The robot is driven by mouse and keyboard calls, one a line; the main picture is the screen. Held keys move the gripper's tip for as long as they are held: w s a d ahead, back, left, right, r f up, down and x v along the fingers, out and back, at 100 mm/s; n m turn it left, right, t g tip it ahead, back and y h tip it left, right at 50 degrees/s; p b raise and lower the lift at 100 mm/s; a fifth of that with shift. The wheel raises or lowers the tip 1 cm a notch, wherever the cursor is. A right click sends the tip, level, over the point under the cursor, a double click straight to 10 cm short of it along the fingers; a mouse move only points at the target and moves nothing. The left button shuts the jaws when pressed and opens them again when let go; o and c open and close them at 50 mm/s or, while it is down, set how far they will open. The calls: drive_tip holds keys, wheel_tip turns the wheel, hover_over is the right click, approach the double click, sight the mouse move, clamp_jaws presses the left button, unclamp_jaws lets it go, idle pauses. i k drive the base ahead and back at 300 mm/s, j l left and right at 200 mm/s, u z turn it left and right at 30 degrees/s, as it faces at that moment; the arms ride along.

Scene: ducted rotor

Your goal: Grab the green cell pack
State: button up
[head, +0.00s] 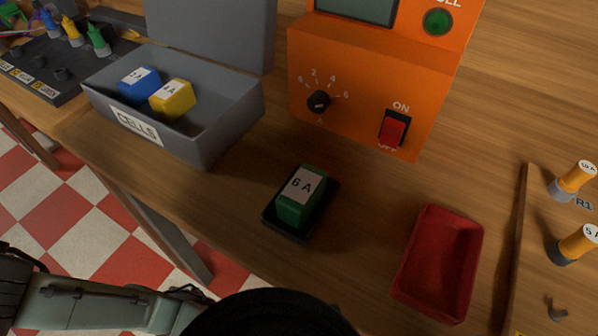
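The green cell pack (290,210), with a white "6 A" label on top, sits upright in a small black tray (271,223) on the wooden table. The tray stands in front of the orange device. My arm shows at the bottom left, and a black round part of me fills the bottom middle. My gripper's fingers are not visible, and nothing is seen touching the green pack.
An open grey box (208,142) labelled "CELLS" holds a blue pack (143,90) and a yellow pack (173,102). The orange device (355,65) stands behind the green pack. An empty red tray (437,262) lies to the right, beside a wooden board (530,215) with orange cylinders.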

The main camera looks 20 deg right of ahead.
sight(297, 201)
drive_tip(key=k+l+z, duration=0.1)
drive_tip(key=k+l, duration=0.35)
drive_tip(key=l, duration=0.2)
drive_tip(key=k+l+z, duration=0.15)
drive_tip(key=l, duration=0.2)
drive_tip(key=k, duration=0.05)
